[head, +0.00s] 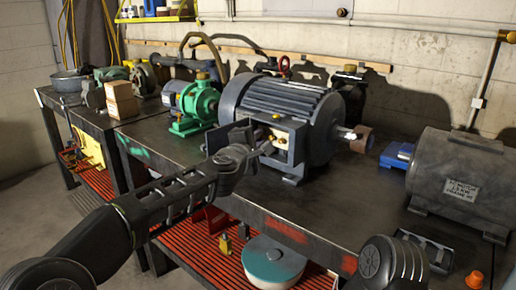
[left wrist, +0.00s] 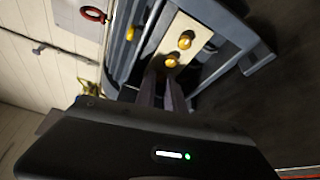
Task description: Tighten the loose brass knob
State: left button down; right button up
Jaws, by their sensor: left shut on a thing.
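A large dark grey motor (head: 285,108) stands on the bench with an open terminal box on its near side. Brass knobs show on a pale panel in the box (head: 283,138). In the left wrist view two brass knobs, one upper (left wrist: 184,41) and one lower (left wrist: 171,61), stand on the cream panel (left wrist: 186,31). My left gripper (head: 262,148) reaches into the box and is shut on a brass knob, which its fingers (left wrist: 163,85) mostly hide. My right arm shows at the lower right; its fingers are not clear enough to read.
A green pump (head: 198,104) stands left of the motor. A cardboard box (head: 121,99) is at the left.

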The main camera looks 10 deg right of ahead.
pick_arm(q)
jog(key=shift+f, duration=0.15)
dwell(0.3)
jog(key=c, duration=1.7)
grip_release()
jog(key=shift+s+a, duration=0.1)
jog(key=b+v, duration=0.2)
jog(key=v, duration=0.5)
jog(key=shift+s+a+b, duration=0.15)
jog(key=shift+s+b, duration=0.15)
jog(key=shift+b, duration=0.05)
